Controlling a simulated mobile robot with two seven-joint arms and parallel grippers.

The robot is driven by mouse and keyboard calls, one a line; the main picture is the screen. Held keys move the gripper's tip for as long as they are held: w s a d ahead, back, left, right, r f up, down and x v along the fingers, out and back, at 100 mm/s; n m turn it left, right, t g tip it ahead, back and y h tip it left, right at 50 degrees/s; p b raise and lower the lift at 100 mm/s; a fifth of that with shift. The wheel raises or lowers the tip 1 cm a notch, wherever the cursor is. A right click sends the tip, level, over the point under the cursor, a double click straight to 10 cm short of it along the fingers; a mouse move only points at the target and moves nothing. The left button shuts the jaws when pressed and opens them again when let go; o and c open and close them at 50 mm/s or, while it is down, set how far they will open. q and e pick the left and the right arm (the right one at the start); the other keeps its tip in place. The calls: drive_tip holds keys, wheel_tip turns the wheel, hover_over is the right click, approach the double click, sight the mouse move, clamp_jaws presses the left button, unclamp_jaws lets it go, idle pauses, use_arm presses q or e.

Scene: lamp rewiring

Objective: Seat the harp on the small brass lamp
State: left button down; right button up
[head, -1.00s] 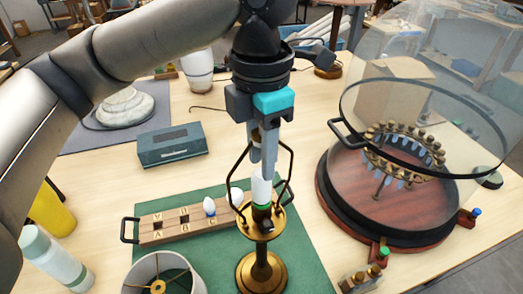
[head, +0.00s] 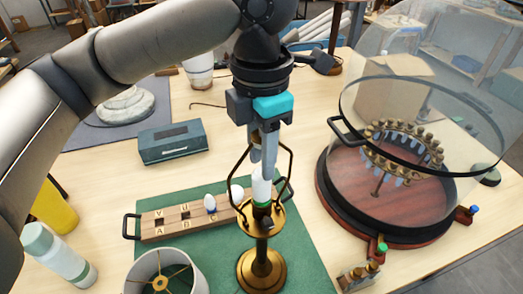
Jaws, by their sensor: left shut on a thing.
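The small brass lamp (head: 262,268) stands upright on the green mat, with a round brass plate partway up its stem. A white candle-like sleeve (head: 262,187) with a green band rises above the plate. The harp (head: 289,160), a dark brass wire loop, stands around the sleeve, its lower ends near the plate. I cannot tell whether those ends touch their seats. My left gripper (head: 264,150) comes from above and is shut on the harp near its top. Its fingers hide the top of the loop. My right gripper is not in view.
A wooden tray (head: 160,229) with white bulbs lies left of the lamp, behind a lampshade (head: 165,278). A teal box (head: 172,143) stands further back. A glass dome on a round wooden base (head: 340,195) stands right. Bottles (head: 58,255) stand at left.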

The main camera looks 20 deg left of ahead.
use_arm(q)
drive_tip(key=shift+c, duration=2.4)
unclamp_jaws()
